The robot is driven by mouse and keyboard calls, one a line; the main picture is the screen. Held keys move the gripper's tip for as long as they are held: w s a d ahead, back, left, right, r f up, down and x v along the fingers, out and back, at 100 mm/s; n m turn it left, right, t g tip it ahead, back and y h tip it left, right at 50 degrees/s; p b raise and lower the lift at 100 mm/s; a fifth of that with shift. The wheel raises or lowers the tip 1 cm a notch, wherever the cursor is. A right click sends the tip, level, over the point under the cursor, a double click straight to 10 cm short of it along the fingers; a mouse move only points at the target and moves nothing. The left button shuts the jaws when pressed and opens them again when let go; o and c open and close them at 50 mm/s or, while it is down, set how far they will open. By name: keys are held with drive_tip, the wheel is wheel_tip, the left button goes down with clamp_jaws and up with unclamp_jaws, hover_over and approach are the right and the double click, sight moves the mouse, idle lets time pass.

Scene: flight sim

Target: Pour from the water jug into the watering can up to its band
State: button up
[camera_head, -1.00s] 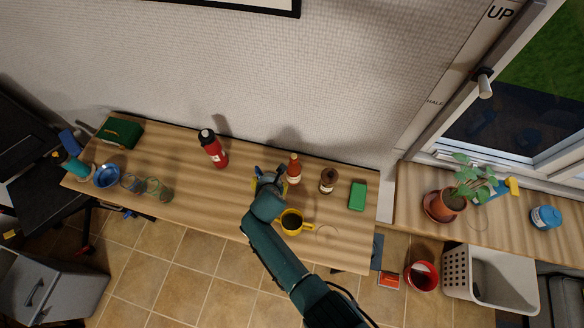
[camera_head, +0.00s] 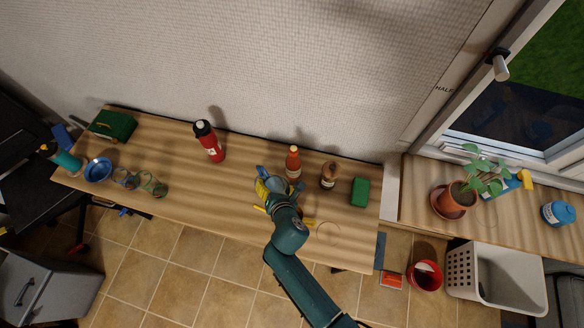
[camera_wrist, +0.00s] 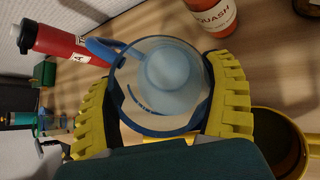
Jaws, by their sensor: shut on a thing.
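My gripper (camera_head: 272,188) is shut on the water jug, with its yellow ribbed fingers on either side in the wrist view (camera_wrist: 165,100). The jug (camera_wrist: 172,78) is clear and bluish with a blue handle and rim; its water level and exact tilt are hard to tell. The yellow watering can (camera_wrist: 268,138) has a dark inside and shows partly at the lower right of the wrist view, close by the jug. In the head view my arm hides most of the can (camera_head: 307,222). Its band is not visible.
Behind the gripper stand an orange squash bottle (camera_head: 293,163), a brown bottle (camera_head: 328,177) and a green block (camera_head: 360,192). A red flask (camera_head: 209,142) stands back left. Glasses (camera_head: 152,185) and a blue bowl (camera_head: 98,170) are farther left. The table between is clear.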

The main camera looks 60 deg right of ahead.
drive_tip(key=shift+s+a+r+t+h+b, duration=0.1)
drive_tip(key=shift+s+r+t+h+b, duration=0.3)
drive_tip(key=shift+b, duration=1.1)
drive_tip(key=shift+s+a+r+t+h+b, duration=0.15)
drive_tip(key=shift+t+b, duration=0.45)
drive_tip(key=shift+b, duration=0.85)
drive_tip(key=shift+s+a+r+m+t+h+b, duration=0.2)
drive_tip(key=shift+t+b, duration=0.25)
drive_tip(key=shift+b, duration=1.2)
drive_tip(key=shift+s+d+r+m+t+h+b, duration=0.1)
drive_tip(key=shift+r+m+t+h+b, duration=0.2)
drive_tip(key=shift+b, duration=1.4)
drive_tip(key=shift+s+a+r+m+t+h+b, duration=0.2)
drive_tip(key=shift+t+b, duration=0.35)
drive_tip(key=shift+b, duration=1.1)
